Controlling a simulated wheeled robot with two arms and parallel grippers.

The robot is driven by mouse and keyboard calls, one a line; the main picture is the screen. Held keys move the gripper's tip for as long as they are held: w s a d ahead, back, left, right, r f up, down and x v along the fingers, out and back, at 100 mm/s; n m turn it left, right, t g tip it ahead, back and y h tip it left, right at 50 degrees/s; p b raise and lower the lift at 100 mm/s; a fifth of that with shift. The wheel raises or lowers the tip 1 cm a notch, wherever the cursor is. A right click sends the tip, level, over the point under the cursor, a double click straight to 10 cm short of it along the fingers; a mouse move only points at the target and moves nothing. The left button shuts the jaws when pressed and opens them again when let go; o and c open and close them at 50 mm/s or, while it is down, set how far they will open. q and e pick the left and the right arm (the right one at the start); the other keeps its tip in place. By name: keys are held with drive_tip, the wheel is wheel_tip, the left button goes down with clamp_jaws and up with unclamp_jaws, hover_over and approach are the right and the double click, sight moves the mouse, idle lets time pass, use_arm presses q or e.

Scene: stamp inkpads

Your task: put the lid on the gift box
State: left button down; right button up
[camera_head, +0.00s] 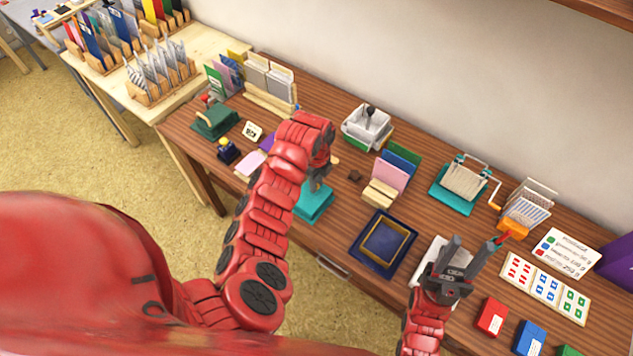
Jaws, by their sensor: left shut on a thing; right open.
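No object is plainly recognisable as the gift box or its lid. A dark blue square piece with a gold inner frame (376,262) lies flat near the table's front edge, between my grippers; I cannot tell whether it belongs to the box. My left gripper (319,178) points down over a teal block (315,206). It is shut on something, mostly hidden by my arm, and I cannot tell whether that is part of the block. My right gripper (474,245) is open and empty, above a white flat item (437,252) that it partly covers.
Card holders (380,194), a white bin (367,127), a teal roller device (455,200) and a wire basket (527,206) stand behind. Stamp cards (545,287) and red (492,317) and blue (530,338) pads lie right. Little free room shows around the grippers.

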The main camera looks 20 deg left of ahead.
use_arm(q)
drive_tip(key=shift+c, duration=0.8)
unclamp_jaws()
drive_tip(key=shift+r+p, duration=0.4)
drive_tip(key=shift+r, duration=0.95)
drive_tip(key=shift+r+p, duration=0.45)
drive_tip(key=shift+r, duration=1.7)
